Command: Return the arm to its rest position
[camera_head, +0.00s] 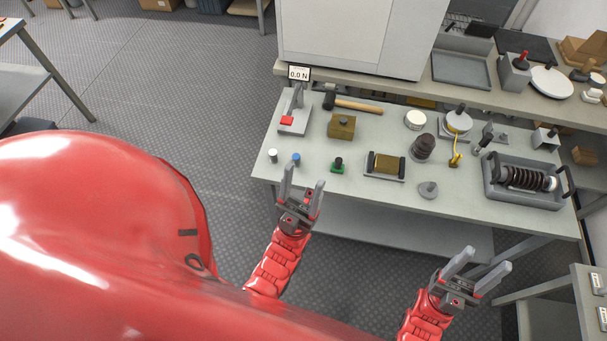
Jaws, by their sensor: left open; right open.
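My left gripper (302,187) is open and empty. In the head view it shows at the front left edge of the grey worktable (390,205), with its fingers pointing up the picture. My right gripper (484,267) is open and empty, below the table's front edge at the lower right. Both red arms come up from the bottom of the picture. Neither gripper appears to hold anything.
On the table are a force gauge stand (293,112), a hammer (352,104), a brass block (341,127), a green-based part (338,166), a blue-topped cylinder (296,159) close to my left fingers, and a tray with a ribbed part (525,205).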

